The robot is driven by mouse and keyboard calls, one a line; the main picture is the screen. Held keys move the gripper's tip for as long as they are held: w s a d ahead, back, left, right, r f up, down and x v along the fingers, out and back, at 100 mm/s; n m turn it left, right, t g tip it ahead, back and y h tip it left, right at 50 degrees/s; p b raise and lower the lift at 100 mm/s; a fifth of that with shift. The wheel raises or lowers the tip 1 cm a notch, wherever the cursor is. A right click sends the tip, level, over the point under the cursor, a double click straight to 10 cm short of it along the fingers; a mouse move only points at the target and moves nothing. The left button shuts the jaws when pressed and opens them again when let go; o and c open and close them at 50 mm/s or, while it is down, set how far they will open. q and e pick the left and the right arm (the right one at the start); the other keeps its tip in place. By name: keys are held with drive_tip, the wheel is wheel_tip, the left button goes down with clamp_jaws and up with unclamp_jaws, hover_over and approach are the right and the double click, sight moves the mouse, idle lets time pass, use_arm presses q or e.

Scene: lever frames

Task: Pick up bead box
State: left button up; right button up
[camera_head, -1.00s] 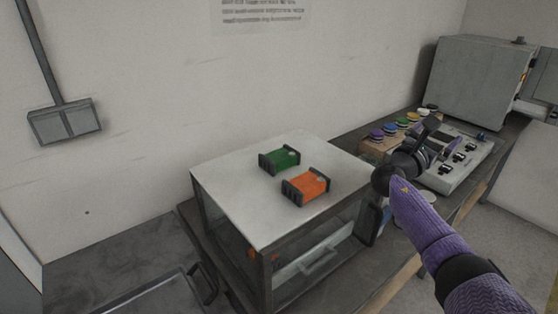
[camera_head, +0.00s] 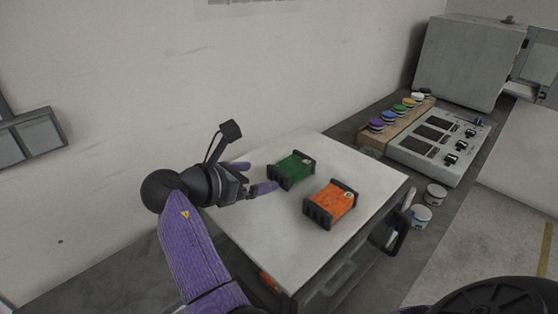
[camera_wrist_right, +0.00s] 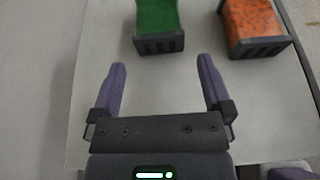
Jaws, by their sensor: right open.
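Two boxes with black end caps lie on the white top of a cabinet (camera_head: 330,255): a green box (camera_head: 290,170) and an orange speckled box (camera_head: 331,204). I cannot tell which one is the bead box. My right gripper (camera_head: 252,178) is open and empty, just left of the green box, its fingers pointing at it. In the right wrist view, the green box (camera_wrist_right: 159,22) is ahead of the open fingers (camera_wrist_right: 162,64), roughly centred between them and apart from them. The orange box (camera_wrist_right: 254,27) is farther right there. My left gripper is not seen.
A control panel (camera_head: 438,146), a row of coloured round buttons (camera_head: 397,112) and a grey cabinet (camera_head: 468,65) stand on the bench at right. Small round tins (camera_head: 420,216) sit beside the white-topped cabinet. The wall is close behind. The white top's front area is clear.

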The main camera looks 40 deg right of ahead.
sight(283, 168)
drive_tip(key=shift+w+a+f, duration=0.1)
drive_tip(key=shift+w+f, duration=0.1)
drive_tip(key=x, duration=0.3)
drive_tip(key=b+x, duration=0.1)
drive_tip(key=x, duration=0.1)
drive_tip(key=b+x, duration=0.1)
drive_tip(key=x, duration=0.2)
drive_tip(key=shift+d+r, duration=0.25)
drive_tip(key=shift+d, duration=0.55)
drive_tip(key=shift+c, duration=1.9)
drive_tip(key=c, duration=0.7)
